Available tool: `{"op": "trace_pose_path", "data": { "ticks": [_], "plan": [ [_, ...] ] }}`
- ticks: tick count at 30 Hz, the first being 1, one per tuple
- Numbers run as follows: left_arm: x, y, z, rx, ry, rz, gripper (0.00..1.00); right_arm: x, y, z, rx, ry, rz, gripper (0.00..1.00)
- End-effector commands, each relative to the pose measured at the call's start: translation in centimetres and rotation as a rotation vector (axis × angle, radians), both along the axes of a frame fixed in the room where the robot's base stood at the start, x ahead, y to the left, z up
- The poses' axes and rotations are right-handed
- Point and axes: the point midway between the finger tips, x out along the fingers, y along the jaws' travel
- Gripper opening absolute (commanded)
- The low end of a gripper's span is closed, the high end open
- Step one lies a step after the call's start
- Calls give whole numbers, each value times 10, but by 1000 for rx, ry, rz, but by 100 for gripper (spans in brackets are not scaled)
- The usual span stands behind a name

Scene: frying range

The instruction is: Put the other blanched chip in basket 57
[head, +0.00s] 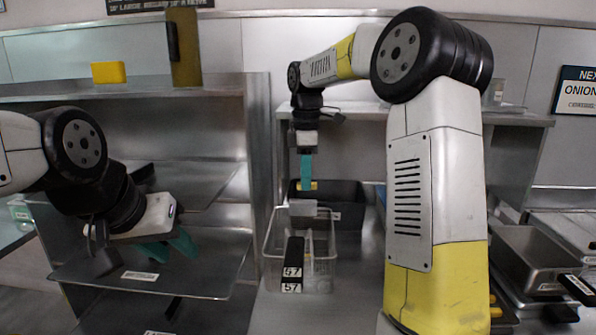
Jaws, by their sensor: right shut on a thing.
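Basket 57 (326,270) is a clear, open-topped basket in the middle of the head view, with a black handle (293,258) marked 57 at its front. My right gripper (306,186) has teal fingers pointing down, above the back of the basket and in front of a dark bin. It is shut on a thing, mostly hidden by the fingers.
A dark bin (346,210) stands behind the basket. Metal shelves (215,262) fill the left, with a yellow block (108,72) on top. Steel pans (540,255) stand at the right. A shelf upright stands left of the basket.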

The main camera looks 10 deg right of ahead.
Motion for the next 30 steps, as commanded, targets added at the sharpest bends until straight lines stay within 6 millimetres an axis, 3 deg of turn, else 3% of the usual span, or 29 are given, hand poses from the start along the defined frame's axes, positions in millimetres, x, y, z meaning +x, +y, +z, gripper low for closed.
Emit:
{"op": "trace_pose_path", "data": {
  "ticks": [7,8,11,22,30],
  "plan": [
    [0,0,0,0,0,0,36,0,0,-1,0,0,0,0],
    [0,0,0,0,0,0,36,0,0,-1,0,0,0,19],
    [0,0,0,0,0,0,36,0,0,-1,0,0,0,38],
    [0,0,0,0,0,0,36,0,0,4,0,-1,0,38],
    [0,0,0,0,0,0,36,1,0,46,1,-4,1,38]
  ]
}}
